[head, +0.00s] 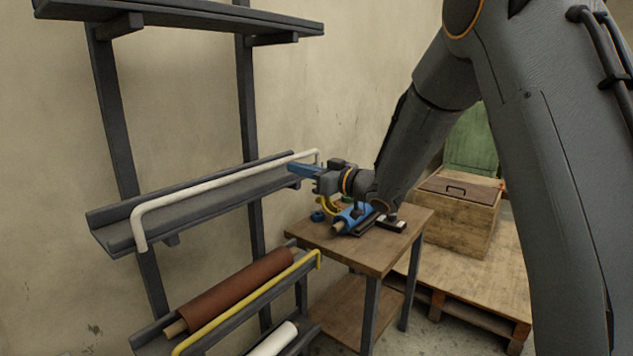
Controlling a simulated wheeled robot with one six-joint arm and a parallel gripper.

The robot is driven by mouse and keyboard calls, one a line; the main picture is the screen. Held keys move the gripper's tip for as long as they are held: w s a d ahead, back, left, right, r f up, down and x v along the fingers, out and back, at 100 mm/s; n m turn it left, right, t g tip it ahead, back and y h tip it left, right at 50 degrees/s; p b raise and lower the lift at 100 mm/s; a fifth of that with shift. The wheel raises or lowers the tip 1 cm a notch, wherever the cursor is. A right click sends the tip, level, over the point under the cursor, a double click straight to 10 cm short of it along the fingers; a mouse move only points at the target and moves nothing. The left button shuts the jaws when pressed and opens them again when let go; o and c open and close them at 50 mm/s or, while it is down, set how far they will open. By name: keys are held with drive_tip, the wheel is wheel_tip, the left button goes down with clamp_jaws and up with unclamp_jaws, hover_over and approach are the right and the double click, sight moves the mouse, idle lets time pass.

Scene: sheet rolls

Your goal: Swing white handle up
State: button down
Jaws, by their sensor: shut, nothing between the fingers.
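The white handle (215,182) is a long bar with bent ends, running along the middle shelf (200,207). Its left end bends down past the shelf's front edge, and its right end bends down near my gripper. My gripper (292,170) has blue fingers that are shut, with nothing between them. The fingertips point left at the shelf's right end, just below the bar's right part. I cannot tell whether they touch the bar.
A brown roll (235,290) lies on the lower shelf behind a yellow bar (250,303). A white roll (273,341) lies below. A wooden table (375,252) with small tools stands under my arm. A wooden crate (455,217) stands behind on a pallet.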

drive_tip(key=p+v, duration=0.2)
drive_tip(key=v, duration=0.7)
drive_tip(key=shift+s+d, duration=0.25)
drive_tip(key=shift+d, duration=0.05)
drive_tip(key=s+d+f+m+h+b, duration=0.1)
drive_tip(key=s+d+f+m+h, duration=0.25)
drive_tip(key=d+f+h, duration=0.3)
drive_tip(key=s+d+f+m+h+b, duration=0.1)
drive_tip(key=s+d+f+m+h, duration=0.1)
drive_tip(key=d+f+m+h, duration=0.35)
drive_tip(key=s+d+f+g, duration=0.1)
drive_tip(key=s+f+g, duration=0.2)
drive_tip(key=s, duration=0.5)
drive_tip(key=s+d+f+m+g+h, duration=0.1)
drive_tip(key=s+d+f+g, duration=0.1)
drive_tip(key=s, duration=0.6)
drive_tip(key=s+d+f+g+h, duration=0.1)
drive_tip(key=s+f+g, duration=0.3)
drive_tip(key=s, duration=0.4)
drive_tip(key=shift+s+d+g+b, duration=0.2)
drive_tip(key=shift+s+g+b, duration=0.1)
drive_tip(key=shift+b, duration=0.15)
